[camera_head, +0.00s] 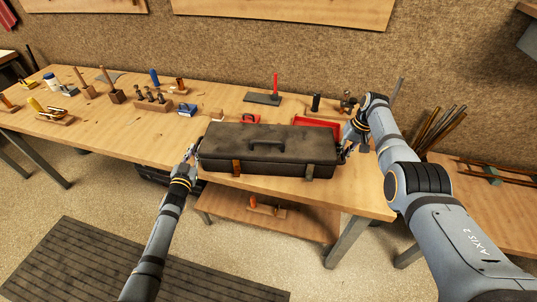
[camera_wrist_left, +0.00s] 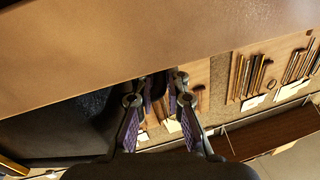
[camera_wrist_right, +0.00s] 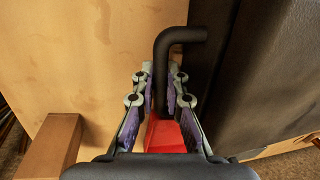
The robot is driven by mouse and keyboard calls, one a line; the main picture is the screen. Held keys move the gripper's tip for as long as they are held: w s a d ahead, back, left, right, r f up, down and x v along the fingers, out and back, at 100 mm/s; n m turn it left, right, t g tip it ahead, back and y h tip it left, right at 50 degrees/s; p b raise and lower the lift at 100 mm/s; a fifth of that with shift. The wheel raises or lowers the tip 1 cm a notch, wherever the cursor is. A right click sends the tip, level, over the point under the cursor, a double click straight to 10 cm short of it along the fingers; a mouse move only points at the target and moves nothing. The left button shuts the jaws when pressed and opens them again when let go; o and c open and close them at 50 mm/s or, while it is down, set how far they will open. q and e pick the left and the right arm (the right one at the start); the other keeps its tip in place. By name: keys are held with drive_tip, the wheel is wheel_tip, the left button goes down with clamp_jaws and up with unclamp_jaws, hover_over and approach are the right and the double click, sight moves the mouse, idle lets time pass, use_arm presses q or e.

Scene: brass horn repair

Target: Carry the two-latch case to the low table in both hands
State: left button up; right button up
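The two-latch case (camera_head: 270,147), dark and worn, lies level at the front edge of the workbench (camera_head: 120,135), its two latches facing me. I cannot tell whether it touches the top. My left gripper (camera_head: 191,152) is at its left end; in the left wrist view the fingers (camera_wrist_left: 159,90) close around a dark bar, partly hidden. My right gripper (camera_head: 350,140) is at its right end; in the right wrist view the fingers (camera_wrist_right: 161,90) are shut around a black bent end handle (camera_wrist_right: 162,65). A lower wooden surface (camera_head: 510,220) at the right may be the low table.
A red tray (camera_head: 318,122) is just behind the case. Rods (camera_head: 435,130) stand at the right, and more lie on the lower surface. A shelf (camera_head: 285,222) is under the bench. A dark mat (camera_head: 110,265) lies on the floor.

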use_arm(q)
clamp_jaws()
use_arm(e)
clamp_jaws()
